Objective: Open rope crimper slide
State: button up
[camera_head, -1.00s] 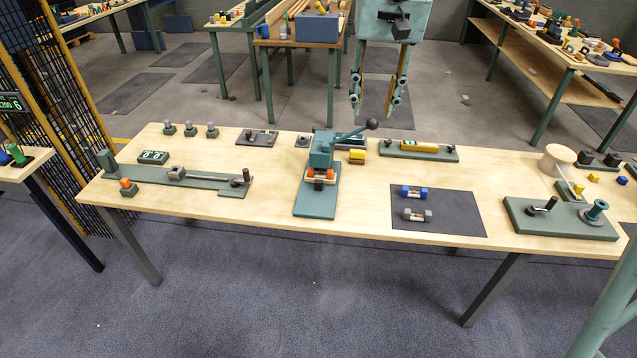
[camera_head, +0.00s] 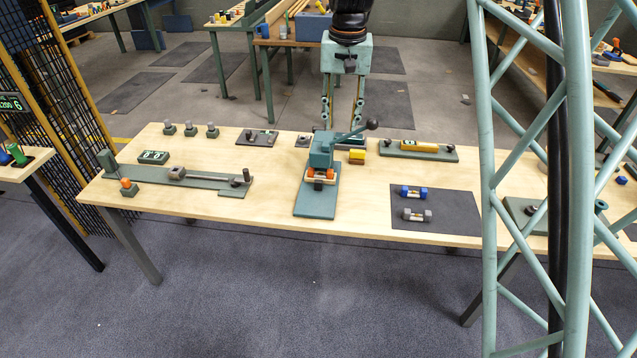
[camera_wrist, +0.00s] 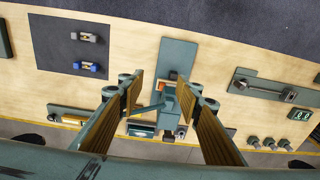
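The teal bench device with a lever (camera_head: 321,152) stands at the middle of the table on a teal base plate (camera_head: 316,202). I take it for the rope crimper. Its dark-knobbed lever slants up to the right, and orange parts (camera_head: 320,175) show at its front. Its slide cannot be told apart for sure. It also shows in the wrist view (camera_wrist: 170,104), between and beyond my fingers. My gripper (camera_head: 343,122) is open and empty, its two long fingers pointing down above the table's far side, behind the device. It also shows in the wrist view (camera_wrist: 163,82).
A long rail fixture (camera_head: 206,183) lies left of the device. A dark mat (camera_head: 450,222) with two small dumbbell-like parts lies to the right. A yellow block (camera_head: 357,156) and a tray with a yellow bar (camera_head: 418,149) sit near the back.

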jog(key=g, duration=0.1)
send_over(318, 181)
notch_tip(318, 181, down, 18)
jog(key=shift+d+f+m, duration=0.1)
jog(key=shift+f+m, duration=0.2)
jog(key=shift+f, duration=0.45)
jog(key=shift+f, duration=0.1)
jog(key=shift+f+b, duration=0.3)
jog(key=shift+f, duration=6.5)
jog(key=shift+c, duration=0.3)
grip_shut()
jog(key=shift+s, duration=0.1)
